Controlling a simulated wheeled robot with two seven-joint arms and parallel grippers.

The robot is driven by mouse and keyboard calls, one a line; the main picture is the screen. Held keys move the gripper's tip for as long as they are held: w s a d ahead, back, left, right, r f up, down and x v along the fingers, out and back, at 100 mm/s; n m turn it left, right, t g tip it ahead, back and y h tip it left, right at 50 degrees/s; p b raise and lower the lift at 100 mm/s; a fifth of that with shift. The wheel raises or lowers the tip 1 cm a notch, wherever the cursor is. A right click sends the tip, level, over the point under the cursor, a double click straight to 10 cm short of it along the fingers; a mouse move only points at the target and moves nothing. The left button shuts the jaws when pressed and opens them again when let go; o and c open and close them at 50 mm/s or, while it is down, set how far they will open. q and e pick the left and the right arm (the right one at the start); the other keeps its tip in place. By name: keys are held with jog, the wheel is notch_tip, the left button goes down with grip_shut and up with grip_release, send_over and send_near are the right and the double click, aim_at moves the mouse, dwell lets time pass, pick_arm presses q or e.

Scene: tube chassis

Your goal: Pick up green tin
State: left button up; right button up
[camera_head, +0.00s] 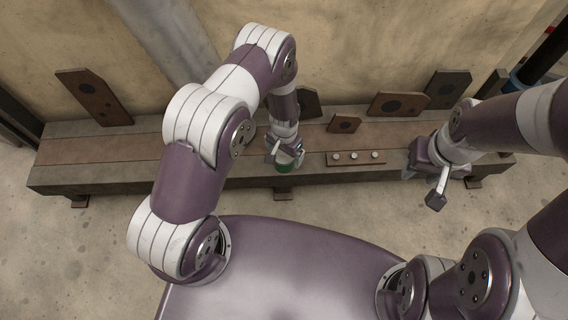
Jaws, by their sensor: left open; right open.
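The green tin (284,168) stands on the low bench, near its front edge and a little right of its middle. My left gripper (282,156) is right over the tin and hides most of it; only a green part shows below the fingers. The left gripper is open, with its fingers around or just above the tin; I cannot tell which.
The long low bench (100,155) runs along the wall. A strip with several round studs (355,158) lies right of the tin. Brown plates with dark holes (95,97) (345,123) (396,104) and a dark plate (447,89) stand at the back. The bench's left part is clear.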

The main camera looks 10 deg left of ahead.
pick_arm(q)
jog(key=f+b, duration=0.1)
jog(key=f, duration=0.1)
jog(key=f+b, duration=0.1)
jog(key=f, duration=0.1)
jog(key=f+b, duration=0.1)
jog(key=f, duration=0.1)
jog(key=shift+w+a+f+b, duration=0.1)
jog(key=shift+w+a+b, duration=0.05)
jog(key=shift+w+b, duration=0.15)
jog(key=c, duration=1.2)
